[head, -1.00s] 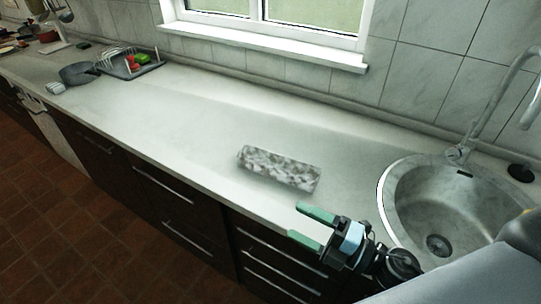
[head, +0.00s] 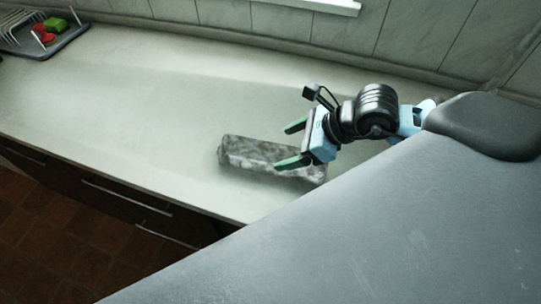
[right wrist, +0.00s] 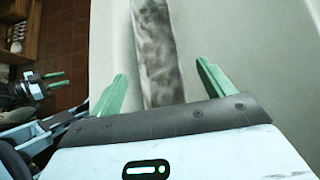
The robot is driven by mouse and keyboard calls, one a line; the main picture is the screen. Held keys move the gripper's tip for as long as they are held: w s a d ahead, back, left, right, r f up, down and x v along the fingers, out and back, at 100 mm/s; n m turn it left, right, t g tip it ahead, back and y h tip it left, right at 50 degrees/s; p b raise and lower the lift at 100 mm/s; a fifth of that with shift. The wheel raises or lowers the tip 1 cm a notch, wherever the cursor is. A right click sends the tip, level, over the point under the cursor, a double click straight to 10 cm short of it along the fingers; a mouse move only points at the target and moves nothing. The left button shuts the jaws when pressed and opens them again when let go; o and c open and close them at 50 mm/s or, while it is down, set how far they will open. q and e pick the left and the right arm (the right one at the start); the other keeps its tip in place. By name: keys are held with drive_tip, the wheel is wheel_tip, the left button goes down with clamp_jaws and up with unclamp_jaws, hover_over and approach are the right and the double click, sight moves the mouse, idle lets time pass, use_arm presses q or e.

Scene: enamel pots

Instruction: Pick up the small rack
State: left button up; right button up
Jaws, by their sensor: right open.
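The small rack (head: 243,150) shows as a long, narrow block with a mottled grey and white surface, lying on the pale countertop (head: 130,110). My right gripper (head: 283,147) is open over the right part of the rack, with one green finger towards the wall and one towards the front edge. In the right wrist view the rack (right wrist: 157,45) runs between the two spread fingers (right wrist: 162,70), nearer the left one. I cannot tell whether a finger touches it. My left gripper (right wrist: 57,81) shows at the left of the right wrist view, open and empty, out over the floor.
A dark dish rack (head: 45,42) with red and green items stands at the far left of the counter. Dark drawers (head: 110,200) lie below the front edge. The counter left of the small rack is clear. My grey body hides the lower right.

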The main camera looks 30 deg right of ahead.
sight(267, 155)
drive_tip(key=shift+x, duration=0.95)
drive_tip(key=shift+w+a+f, duration=0.25)
drive_tip(key=shift+f, duration=0.1)
drive_tip(key=shift+p+x, duration=0.3)
drive_tip(key=shift+x, duration=2.05)
use_arm(q)
drive_tip(key=shift+w+r, duration=0.45)
drive_tip(key=shift+w, duration=0.1)
use_arm(e)
drive_tip(key=shift+s+f, duration=0.1)
drive_tip(key=shift+s, duration=0.05)
drive_tip(key=shift+c, duration=0.4)
drive_tip(key=c, duration=1.1)
use_arm(q)
drive_tip(key=shift+a, duration=0.1)
use_arm(e)
drive_tip(key=shift+o, duration=0.2)
